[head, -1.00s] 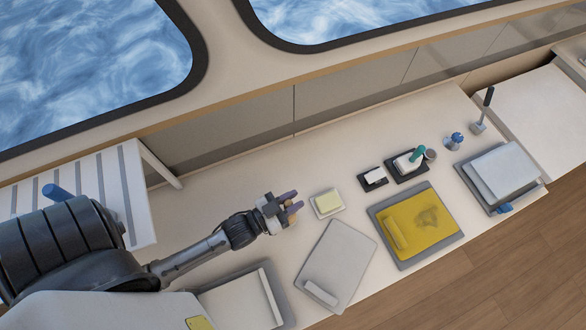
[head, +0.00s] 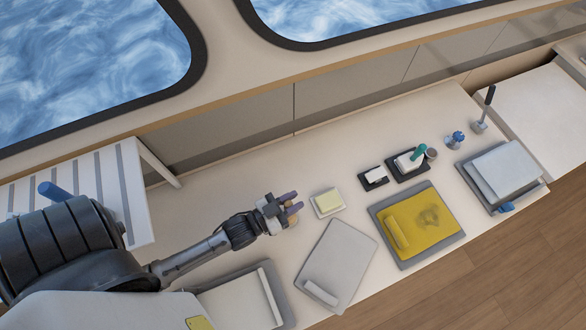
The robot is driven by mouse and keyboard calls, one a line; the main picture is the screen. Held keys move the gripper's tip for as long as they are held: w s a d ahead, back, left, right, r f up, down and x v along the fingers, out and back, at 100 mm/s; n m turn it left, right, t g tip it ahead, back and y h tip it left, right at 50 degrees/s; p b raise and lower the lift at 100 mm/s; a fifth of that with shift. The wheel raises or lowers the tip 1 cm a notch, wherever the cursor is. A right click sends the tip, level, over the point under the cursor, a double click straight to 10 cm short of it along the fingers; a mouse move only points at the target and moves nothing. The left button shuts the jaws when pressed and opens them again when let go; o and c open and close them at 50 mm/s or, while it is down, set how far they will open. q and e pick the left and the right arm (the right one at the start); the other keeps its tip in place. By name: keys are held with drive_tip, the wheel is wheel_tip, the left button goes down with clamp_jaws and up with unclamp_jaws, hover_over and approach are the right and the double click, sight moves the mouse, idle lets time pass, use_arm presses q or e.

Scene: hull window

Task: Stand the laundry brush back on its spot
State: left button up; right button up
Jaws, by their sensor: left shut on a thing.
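My left gripper (head: 291,207) reaches in from the left and is over the middle of the pale counter (head: 235,195). It is shut on a small tan thing, which I take to be the laundry brush (head: 293,218). The fingers hide most of it, so its bristles and tilt cannot be made out. The gripper is just left of a pale yellow block on a light tray (head: 327,203). I cannot tell which place on the counter is the brush's spot. My right gripper is not in view.
A grey board (head: 338,265) and a yellow cloth on a grey mat (head: 420,222) lie to the right. Behind them are small black trays (head: 373,179), a teal-topped item (head: 418,151) and a blue item (head: 455,138). White folded things (head: 500,172) are at far right. Bare counter lies behind the gripper.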

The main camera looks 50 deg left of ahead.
use_arm(q)
drive_tip(key=shift+f, duration=0.25)
drive_tip(key=o, duration=1)
drive_tip(key=shift+s, duration=0.1)
drive_tip(key=shift+p+v, duration=0.8)
drive_tip(key=shift+v, duration=3.1)
